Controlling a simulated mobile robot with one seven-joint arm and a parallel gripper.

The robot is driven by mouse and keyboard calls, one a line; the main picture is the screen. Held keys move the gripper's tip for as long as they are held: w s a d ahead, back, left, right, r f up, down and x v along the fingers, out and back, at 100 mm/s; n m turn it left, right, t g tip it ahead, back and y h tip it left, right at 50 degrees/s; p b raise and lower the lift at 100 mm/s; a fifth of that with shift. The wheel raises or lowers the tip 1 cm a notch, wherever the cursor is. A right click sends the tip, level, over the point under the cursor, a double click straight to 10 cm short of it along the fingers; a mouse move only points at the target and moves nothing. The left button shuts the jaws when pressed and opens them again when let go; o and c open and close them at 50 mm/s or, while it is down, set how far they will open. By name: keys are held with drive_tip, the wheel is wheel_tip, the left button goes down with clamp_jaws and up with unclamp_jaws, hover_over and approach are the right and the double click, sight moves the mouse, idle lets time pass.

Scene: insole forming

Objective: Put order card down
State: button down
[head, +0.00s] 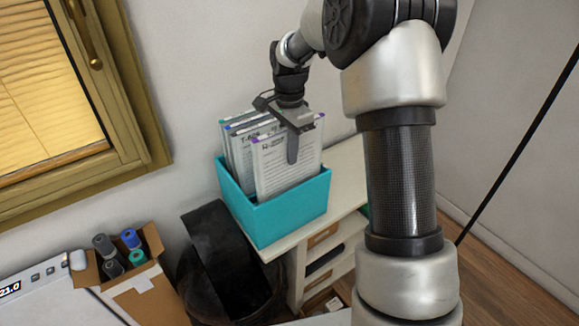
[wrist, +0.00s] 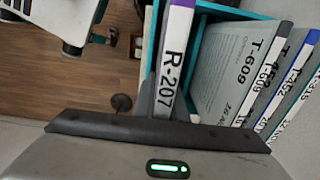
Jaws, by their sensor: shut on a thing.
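My gripper (head: 292,142) points down over the teal bin (head: 290,213) and is shut on the front order card (head: 287,170), a white printed sheet with purple top corners. In the wrist view this card's top edge reads R-207 (wrist: 173,65). The head view shows its lower part behind the bin's front wall, upright or nearly so; whether it touches the bin floor is hidden. Other cards (head: 236,140) stand behind it in the bin. In the wrist view, the nearest of them is labelled T-609 (wrist: 260,82), with a gap between it and the held card.
The bin stands on a white shelf unit (head: 345,195) against the wall. A black bin (head: 225,262) is left of the shelf. A cardboard box (head: 135,275) with several coloured tubes sits at the lower left. A window (head: 60,90) is at the upper left.

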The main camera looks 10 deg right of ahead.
sight(290, 175)
drive_tip(key=shift+f, duration=2.6)
drive_tip(key=shift+f, duration=0.2)
drive_tip(key=c, duration=1.8)
unclamp_jaws()
drive_tip(key=shift+r, duration=0.15)
